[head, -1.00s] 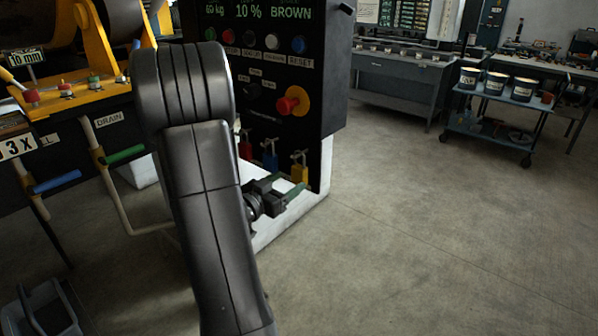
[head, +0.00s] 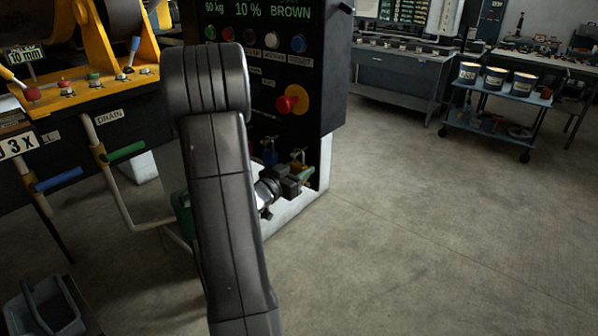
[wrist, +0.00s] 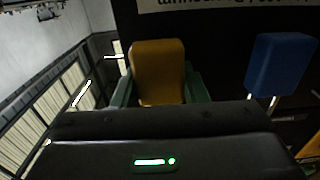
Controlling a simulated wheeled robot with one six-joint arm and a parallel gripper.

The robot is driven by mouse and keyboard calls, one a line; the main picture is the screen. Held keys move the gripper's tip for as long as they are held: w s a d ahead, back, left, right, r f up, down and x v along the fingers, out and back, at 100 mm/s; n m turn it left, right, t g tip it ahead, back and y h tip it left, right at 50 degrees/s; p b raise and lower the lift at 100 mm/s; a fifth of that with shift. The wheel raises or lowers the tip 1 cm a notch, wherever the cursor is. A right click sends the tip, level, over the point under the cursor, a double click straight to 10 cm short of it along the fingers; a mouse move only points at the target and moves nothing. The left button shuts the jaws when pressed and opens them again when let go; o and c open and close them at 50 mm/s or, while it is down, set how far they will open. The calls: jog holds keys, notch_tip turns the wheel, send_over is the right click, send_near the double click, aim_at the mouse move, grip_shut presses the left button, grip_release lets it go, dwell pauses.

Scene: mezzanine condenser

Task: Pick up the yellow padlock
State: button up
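The yellow padlock (wrist: 158,68) hangs upright in the middle of the wrist view, in front of the dark panel. My gripper (wrist: 160,92) is open, with one green finger on each side of the padlock's lower part. The fingers look close to its sides; I cannot tell whether they touch it. In the head view my gripper (head: 300,179) is at the padlock row, and the yellow padlock (head: 299,163) is mostly hidden behind it, with its shackle area showing above.
A blue padlock (wrist: 282,65) hangs just right of the yellow one in the wrist view; it also shows in the head view (head: 269,158). Above are a red emergency knob (head: 287,104) and panel buttons. A white plinth (head: 312,192) stands below.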

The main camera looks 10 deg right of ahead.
jog(key=c, duration=0.4)
jog(key=shift+r, duration=0.1)
jog(key=shift+c, duration=0.2)
jog(key=shift+r, duration=0.7)
jog(key=b+v, duration=0.2)
jog(key=v, duration=1.6)
jog(key=shift+r+p, duration=0.65)
jog(key=shift+r, duration=0.15)
jog(key=shift+s+a, duration=0.1)
jog(key=p+v, duration=0.1)
jog(key=v, duration=0.6)
jog(key=shift+r, duration=0.15)
